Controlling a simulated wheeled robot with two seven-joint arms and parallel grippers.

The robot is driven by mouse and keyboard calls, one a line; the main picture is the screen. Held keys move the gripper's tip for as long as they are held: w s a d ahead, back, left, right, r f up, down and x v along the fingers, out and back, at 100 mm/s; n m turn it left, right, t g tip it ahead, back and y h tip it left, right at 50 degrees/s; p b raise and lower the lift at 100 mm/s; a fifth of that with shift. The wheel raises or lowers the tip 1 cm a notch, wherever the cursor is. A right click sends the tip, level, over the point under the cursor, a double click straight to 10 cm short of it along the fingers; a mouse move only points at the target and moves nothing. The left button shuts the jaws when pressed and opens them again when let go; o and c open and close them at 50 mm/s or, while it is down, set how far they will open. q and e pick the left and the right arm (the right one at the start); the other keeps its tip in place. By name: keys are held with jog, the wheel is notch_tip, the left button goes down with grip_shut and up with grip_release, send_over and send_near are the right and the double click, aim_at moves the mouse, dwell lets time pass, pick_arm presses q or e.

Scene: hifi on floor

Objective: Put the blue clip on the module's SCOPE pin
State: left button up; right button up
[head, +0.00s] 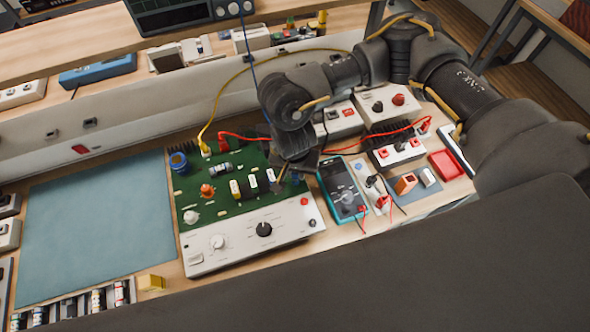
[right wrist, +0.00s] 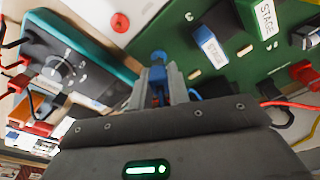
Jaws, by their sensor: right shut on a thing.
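The module, a green circuit board with a pale front panel (head: 205,255), lies on the bench in the head view. My right gripper (head: 291,170) is over the board's right edge, with the arm reaching in from the upper right. In the right wrist view my right gripper (right wrist: 162,90) is shut on the blue clip (right wrist: 157,73). The clip's hooked tip points away from the jaws, over the area where green board and pale panel meet. I cannot tell whether the tip touches anything. No SCOPE label is readable, and the gripper may hide that pin. My left gripper is not in view.
A teal multimeter (head: 341,190) lies close to the module's right side. A red lead (head: 240,136) and a yellow lead (head: 205,130) reach the board's back edge. Several boxes stand farther right. The blue-grey mat (head: 95,225) on the left is clear.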

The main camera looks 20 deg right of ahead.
jog(key=shift+s+b, duration=0.1)
jog(key=shift+b, duration=0.6)
dwell(1.0)
jog(key=shift+f+b, duration=0.8)
jog(key=shift+b, duration=0.15)
dwell(0.8)
jog(key=o, duration=0.9)
jog(key=r, duration=0.3)
jog(key=r+b, duration=0.1)
jog(key=r, duration=0.3)
jog(key=s+r, duration=0.1)
jog(key=r, duration=0.2)
jog(key=shift+s+a+r+b, duration=0.1)
jog(key=shift+a+r+b, duration=0.25)
jog(key=shift+r+b, duration=0.05)
